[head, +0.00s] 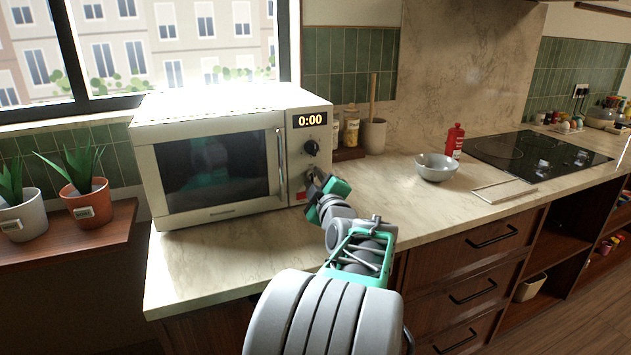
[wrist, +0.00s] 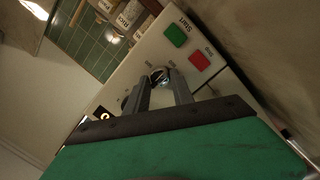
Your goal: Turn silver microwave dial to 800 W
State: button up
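The white microwave (head: 215,150) stands on the counter, its door shut and its display reading 0:00. Its black dial (head: 311,147) is on the right panel below the display; it is partly visible in the wrist view (wrist: 126,102). The silver dial (wrist: 158,75) sits lower on the panel, close to the green Start button (wrist: 175,35) and the red Stop button (wrist: 200,60). My gripper (wrist: 160,78) is at the panel with one finger on each side of the silver dial, seemingly closed on it. The fingers hide much of the dial, and I cannot read its setting.
A grey bowl (head: 437,168), red bottle (head: 455,141), utensil pot (head: 374,136) and spice jars (head: 351,128) stand right of the microwave. The hob (head: 540,155) is farther right. Potted plants (head: 85,200) stand on the left. The counter before the microwave (head: 215,260) is clear.

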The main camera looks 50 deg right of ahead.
grip_shut()
